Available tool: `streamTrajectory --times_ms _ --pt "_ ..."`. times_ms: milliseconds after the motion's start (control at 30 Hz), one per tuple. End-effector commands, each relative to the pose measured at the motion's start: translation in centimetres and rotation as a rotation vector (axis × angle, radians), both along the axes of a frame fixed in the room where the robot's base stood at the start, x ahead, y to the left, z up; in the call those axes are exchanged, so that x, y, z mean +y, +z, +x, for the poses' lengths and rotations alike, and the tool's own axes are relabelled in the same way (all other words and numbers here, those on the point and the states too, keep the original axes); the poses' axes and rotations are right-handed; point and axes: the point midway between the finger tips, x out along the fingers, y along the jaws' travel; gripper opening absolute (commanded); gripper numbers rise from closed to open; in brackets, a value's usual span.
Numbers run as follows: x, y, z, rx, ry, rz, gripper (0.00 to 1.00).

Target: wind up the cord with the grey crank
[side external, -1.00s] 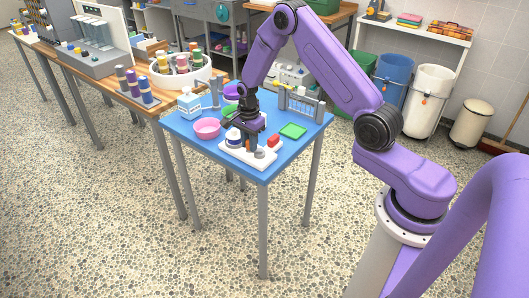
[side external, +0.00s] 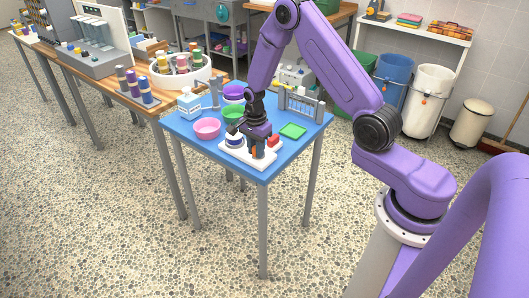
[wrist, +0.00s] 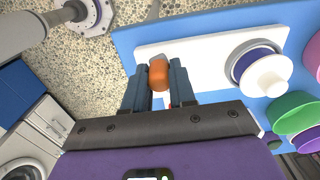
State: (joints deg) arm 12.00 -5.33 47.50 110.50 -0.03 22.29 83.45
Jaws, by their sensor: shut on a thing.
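A white board (side external: 236,154) lies on the blue table and carries a white spool with a dark blue band (side external: 233,141). The spool also shows in the wrist view (wrist: 268,75), right of my fingers. My gripper (side external: 260,150) is low over the board's right part. In the wrist view my gripper (wrist: 158,88) has its fingers on either side of an orange knob (wrist: 158,74) and is shut on it. A bit of grey at the knob's far end looks like part of the crank; the rest of the crank is hidden. I cannot make out a separate cord.
A red piece (side external: 274,140) shows just right of my gripper. A green tray (side external: 293,131) and a grey rack (side external: 302,106) are to the right.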

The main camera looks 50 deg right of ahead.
Motion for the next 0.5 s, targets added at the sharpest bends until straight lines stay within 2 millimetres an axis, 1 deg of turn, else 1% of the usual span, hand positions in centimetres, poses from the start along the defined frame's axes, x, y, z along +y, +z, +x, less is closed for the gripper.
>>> streamTrajectory --times_ms 300,500 --pt "-0.15 -0.11 -0.13 0.0 -0.002 0.0 0.06" --pt "-0.82 -0.11 -1.02 0.0 -0.003 0.0 0.06"
